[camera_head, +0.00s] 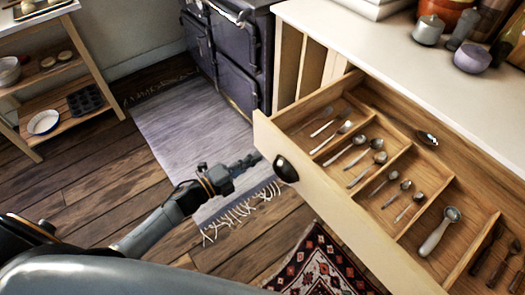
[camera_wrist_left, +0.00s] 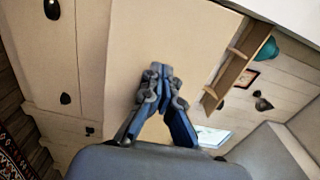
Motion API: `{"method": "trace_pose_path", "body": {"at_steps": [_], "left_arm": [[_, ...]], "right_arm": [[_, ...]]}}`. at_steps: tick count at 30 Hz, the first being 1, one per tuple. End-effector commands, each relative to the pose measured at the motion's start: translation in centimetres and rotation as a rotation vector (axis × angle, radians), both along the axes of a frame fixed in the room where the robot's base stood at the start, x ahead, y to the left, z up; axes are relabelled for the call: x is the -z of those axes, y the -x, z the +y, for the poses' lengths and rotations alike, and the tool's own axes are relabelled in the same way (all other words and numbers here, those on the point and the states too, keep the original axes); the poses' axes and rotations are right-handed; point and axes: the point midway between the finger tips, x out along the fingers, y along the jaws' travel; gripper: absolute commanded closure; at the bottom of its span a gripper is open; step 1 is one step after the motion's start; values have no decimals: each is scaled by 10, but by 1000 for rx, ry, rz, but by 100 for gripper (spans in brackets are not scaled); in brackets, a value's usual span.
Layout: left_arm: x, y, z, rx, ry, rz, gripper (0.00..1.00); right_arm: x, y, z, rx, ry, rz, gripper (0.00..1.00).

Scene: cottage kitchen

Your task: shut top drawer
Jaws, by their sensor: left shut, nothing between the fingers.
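The top drawer (camera_head: 345,210) is pulled well out from under the counter in the head view. Its pale front has a dark cup-shaped handle (camera_head: 286,168). Wooden dividers inside it separate rows of spoons, forks and other utensils. My left gripper (camera_head: 252,160) is shut and empty, just left of the drawer front and near its left end. I cannot tell if it touches the drawer. In the left wrist view the shut fingers (camera_wrist_left: 158,76) are in front of a pale panel. My right gripper is out of view.
The counter (camera_head: 400,50) above holds pots and jars. A dark stove (camera_head: 235,50) stands left of the cabinet. A grey rug (camera_head: 195,125) and a patterned rug (camera_head: 320,265) lie on the wooden floor. A shelf unit (camera_head: 50,75) is at the far left.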

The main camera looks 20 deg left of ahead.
Motion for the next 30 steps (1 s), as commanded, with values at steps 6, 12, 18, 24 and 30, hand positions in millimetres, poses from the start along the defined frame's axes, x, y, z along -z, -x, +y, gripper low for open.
{"method": "trace_pose_path", "body": {"at_steps": [6,12,18,24,30], "left_arm": [[-1,-24,-17,-1,1,1,100],[0,-30,-22,-1,-1,1,100],[1,-30,-21,-1,0,1,100],[1,-32,-23,-1,1,1,100],[2,-44,-32,0,2,-1,100]], "right_arm": [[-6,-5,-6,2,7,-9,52],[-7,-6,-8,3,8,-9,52],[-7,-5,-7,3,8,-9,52],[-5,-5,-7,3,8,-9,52],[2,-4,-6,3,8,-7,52]]}}
